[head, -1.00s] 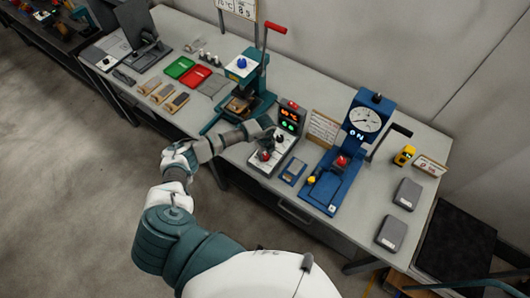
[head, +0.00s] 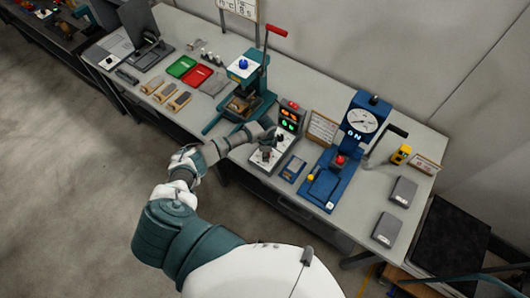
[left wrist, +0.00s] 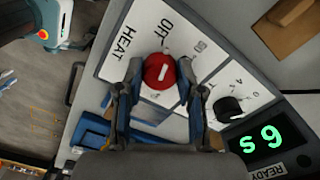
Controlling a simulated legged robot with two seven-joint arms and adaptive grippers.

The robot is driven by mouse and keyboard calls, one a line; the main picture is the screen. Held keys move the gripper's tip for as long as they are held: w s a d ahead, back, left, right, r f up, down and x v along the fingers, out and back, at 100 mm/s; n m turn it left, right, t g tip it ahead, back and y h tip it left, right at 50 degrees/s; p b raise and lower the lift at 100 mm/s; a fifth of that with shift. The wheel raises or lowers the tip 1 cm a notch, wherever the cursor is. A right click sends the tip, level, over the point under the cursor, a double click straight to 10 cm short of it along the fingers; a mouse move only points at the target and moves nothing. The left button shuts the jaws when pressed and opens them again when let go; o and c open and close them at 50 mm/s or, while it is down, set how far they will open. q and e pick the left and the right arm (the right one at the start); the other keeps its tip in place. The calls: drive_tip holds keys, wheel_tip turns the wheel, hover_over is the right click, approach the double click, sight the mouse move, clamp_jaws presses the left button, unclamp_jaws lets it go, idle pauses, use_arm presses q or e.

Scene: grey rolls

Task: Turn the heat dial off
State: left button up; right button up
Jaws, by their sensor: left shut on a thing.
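The heat dial (left wrist: 158,73) is a red round knob with a white mark, on a white panel (left wrist: 135,40) lettered HEAT and OFF. In the left wrist view the mark is tilted, and I cannot tell exactly which end points at a setting. My left gripper (left wrist: 162,76) has one finger on each side of the knob and is shut on it. In the head view my left gripper (head: 267,151) is at the control box (head: 259,164) and hides most of the dial. My right gripper is not in view.
A black dial (left wrist: 229,108) and a green-lit display (left wrist: 262,145) marked READY sit beside the heat dial. A teal press (head: 250,85) stands behind left of the box. A blue press with a gauge (head: 361,121) stands to the right. Grey blocks (head: 403,191) lie farther right.

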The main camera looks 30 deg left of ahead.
use_arm(q)
drive_tip(key=shift+d+f+n, duration=0.1)
drive_tip(key=shift+d+n, duration=0.15)
drive_tip(key=shift+n, duration=0.85)
drive_tip(key=o, duration=1.1)
drive_tip(key=shift+c, duration=0.2)
drive_tip(key=shift+o, duration=0.5)
drive_tip(key=shift+w, duration=0.2)
wheel_tip(320, 180, up, 12)
drive_tip(key=shift+w, duration=0.1)
